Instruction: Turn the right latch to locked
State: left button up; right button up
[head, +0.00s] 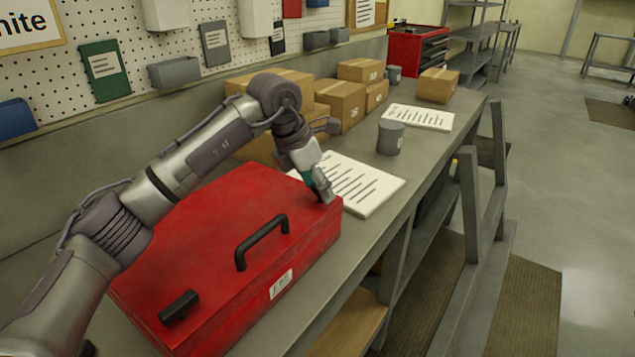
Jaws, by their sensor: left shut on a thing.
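A red case (200,250) lies on the grey workbench, with a black carry handle (262,242) near its front edge. A black latch (179,306) sits on its lid at the left end. My left gripper (325,195) reaches over the case and points down at the lid's far right corner. It is shut on the right latch there. The fingers hide nearly all of that latch, so I cannot tell which way it is turned. My right gripper is out of view.
A white printed sheet (372,188) lies just beyond the case, close to my left gripper. A grey cup (390,138), cardboard boxes (341,101) and another sheet (418,117) stand further along the bench. The pegboard wall rises behind.

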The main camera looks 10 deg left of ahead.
pick_arm(q)
jog(key=m, duration=0.2)
jog(key=m+g+p, duration=0.1)
jog(key=shift+w+r+m+h, duration=0.15)
jog(key=shift+m+h, duration=0.25)
jog(key=m+p, duration=0.1)
jog(key=m+g, duration=0.1)
jog(key=m, duration=0.1)
jog(key=shift+w+a+m+g+h+p, duration=0.1)
jog(key=shift+w+m+g+h+p, duration=0.05)
jog(key=shift+m+g+h+p, duration=0.2)
jog(key=m+p, duration=0.1)
jog(key=m, duration=0.1)
jog(key=m+g+p, duration=0.1)
jog(key=m, duration=0.1)
jog(key=shift+w+g, duration=0.15)
jog(key=shift+g, duration=0.1)
jog(key=shift+m+g+p, duration=0.3)
jog(key=shift+m+g, duration=0.1)
jog(key=shift+m, duration=0.65)
jog(key=o, duration=1.2)
jog(key=shift+c, duration=0.2)
